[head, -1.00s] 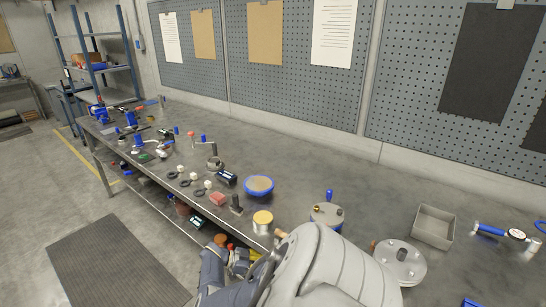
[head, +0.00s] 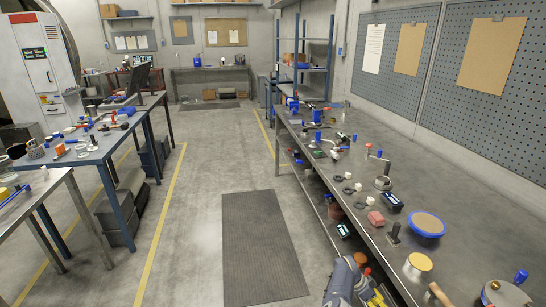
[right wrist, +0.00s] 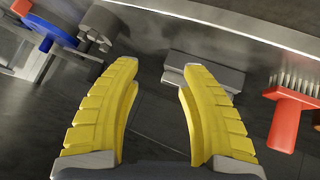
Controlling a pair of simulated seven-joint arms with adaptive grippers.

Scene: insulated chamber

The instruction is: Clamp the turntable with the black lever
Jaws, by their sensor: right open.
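A round disc with a blue rim and a brown-grey top (head: 426,224), which looks like the turntable, lies on the long grey bench at the right of the head view. A small black upright piece (head: 393,232) stands just left of it; I cannot tell whether it is the black lever. My right gripper (right wrist: 160,66) is open and empty in the right wrist view, its yellow fingers apart. A grey block (right wrist: 205,75) lies beyond the fingertips. A blue round part (right wrist: 46,27) shows at the upper left. My left gripper is not in view.
The long bench (head: 395,170) carries a yellow-topped cylinder (head: 418,265), a red block (head: 375,218) and a metal pot with a blue knob (head: 505,293). A red-handled brush (right wrist: 292,110) lies right of my right gripper. The floor mat (head: 262,245) is clear.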

